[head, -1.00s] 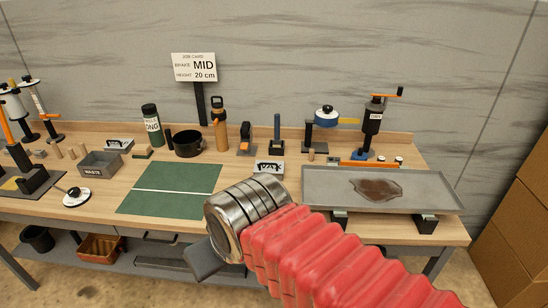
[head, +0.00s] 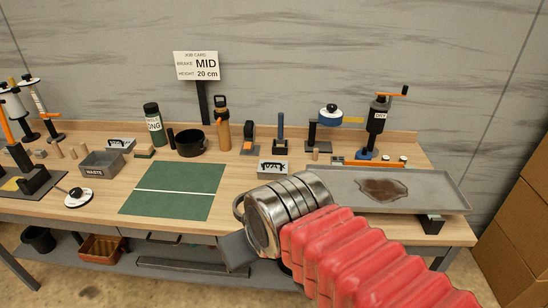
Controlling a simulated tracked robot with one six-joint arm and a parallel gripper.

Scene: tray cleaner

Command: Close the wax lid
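A small grey box with black lettering that seems to read WAX (head: 272,169) stands on the workbench, behind and right of the green mat. I cannot make out its lid or whether it is open. My gripper (head: 237,250) shows only as a grey part beyond the silver wrist and red sleeve of my arm, low in the middle of the head view. It is at the bench's front edge, in front of the box and apart from it. Its fingertips are not clear, and I see nothing held.
A grey tray (head: 440,187) with a brown stain lies at the right, partly hidden by my arm. A green mat (head: 170,205), a waste bin (head: 103,164) and a black pot (head: 192,143) are to the left. Bottles and tools line the back.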

